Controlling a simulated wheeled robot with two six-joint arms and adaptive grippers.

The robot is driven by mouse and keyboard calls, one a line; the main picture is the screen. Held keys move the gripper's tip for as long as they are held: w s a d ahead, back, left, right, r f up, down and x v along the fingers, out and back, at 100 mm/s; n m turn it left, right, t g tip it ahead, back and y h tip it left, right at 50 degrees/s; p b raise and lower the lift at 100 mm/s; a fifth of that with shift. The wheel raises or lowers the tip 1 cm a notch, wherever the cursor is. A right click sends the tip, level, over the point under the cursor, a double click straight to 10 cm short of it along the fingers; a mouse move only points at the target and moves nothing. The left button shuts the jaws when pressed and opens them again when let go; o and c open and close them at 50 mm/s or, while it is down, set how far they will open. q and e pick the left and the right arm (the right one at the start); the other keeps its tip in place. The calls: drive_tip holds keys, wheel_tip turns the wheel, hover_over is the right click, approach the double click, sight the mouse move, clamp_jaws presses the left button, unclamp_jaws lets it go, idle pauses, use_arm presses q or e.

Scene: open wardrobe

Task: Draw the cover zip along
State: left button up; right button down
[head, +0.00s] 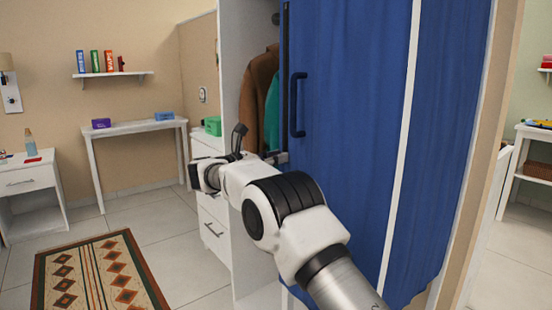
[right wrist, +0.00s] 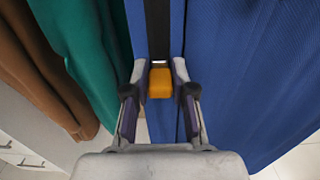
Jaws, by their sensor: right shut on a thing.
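The blue wardrobe cover (head: 352,75) hangs over the right part of the open wardrobe. Its dark zip strip runs up its left edge, and shows at the top of the right wrist view (right wrist: 157,30). An orange zip pull (right wrist: 160,84) sits at the lower end of the visible strip. My right gripper (right wrist: 160,80) is shut on the pull, one finger on each side. In the head view my right gripper (head: 281,158) is at the cover's left edge, partly behind my arm, and the pull is hidden. My left gripper is in neither view.
A brown garment (head: 258,88) and a green one (head: 272,105) hang just left of the cover's edge. A dark vertical handle (head: 297,105) is on the cover's side above my gripper. White drawers (head: 214,233) stand left; open floor (head: 182,240) lies beyond.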

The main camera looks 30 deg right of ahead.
drive_tip(key=c, duration=1)
unclamp_jaws()
drive_tip(key=shift+f, duration=0.25)
drive_tip(key=shift+o, duration=0.2)
drive_tip(key=shift+a+r, duration=0.1)
drive_tip(key=a, duration=1.1)
drive_tip(key=shift+s+a, duration=0.4)
drive_tip(key=shift+s, duration=0.05)
